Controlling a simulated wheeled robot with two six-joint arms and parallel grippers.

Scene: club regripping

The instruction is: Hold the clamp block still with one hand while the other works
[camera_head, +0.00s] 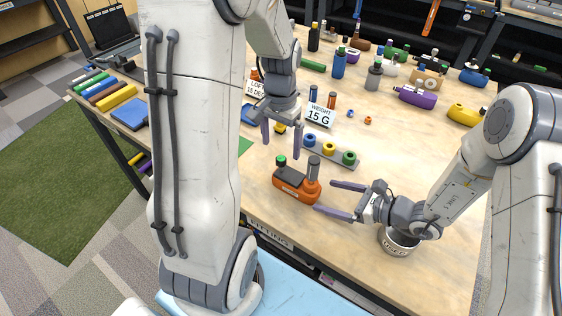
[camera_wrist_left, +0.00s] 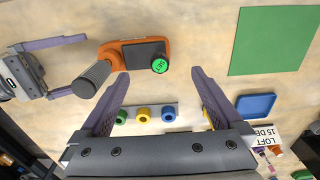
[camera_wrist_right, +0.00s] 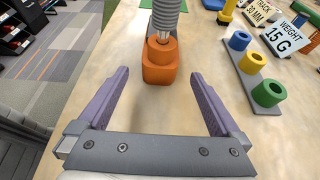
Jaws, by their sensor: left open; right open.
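The clamp block (camera_head: 291,188) is orange with a dark top, a green knob (camera_head: 281,160) and a grey ribbed upright grip (camera_head: 313,168). It stands on the table near the front edge. My left gripper (camera_head: 281,140) is open and empty, pointing down above the table behind the block. In the left wrist view the block (camera_wrist_left: 112,56) lies ahead and left of its fingers. My right gripper (camera_head: 324,196) is open, low and just right of the block. In the right wrist view the block's orange end (camera_wrist_right: 160,72) lies between and just beyond the fingertips, apparently untouched.
A grey rack (camera_head: 319,149) with blue, yellow and green rings stands behind the block. Behind it is a "WEIGHT 15 G" sign (camera_head: 320,114). A metal tin (camera_head: 397,245) sits beneath my right wrist. Several coloured bottles and club heads fill the table's back.

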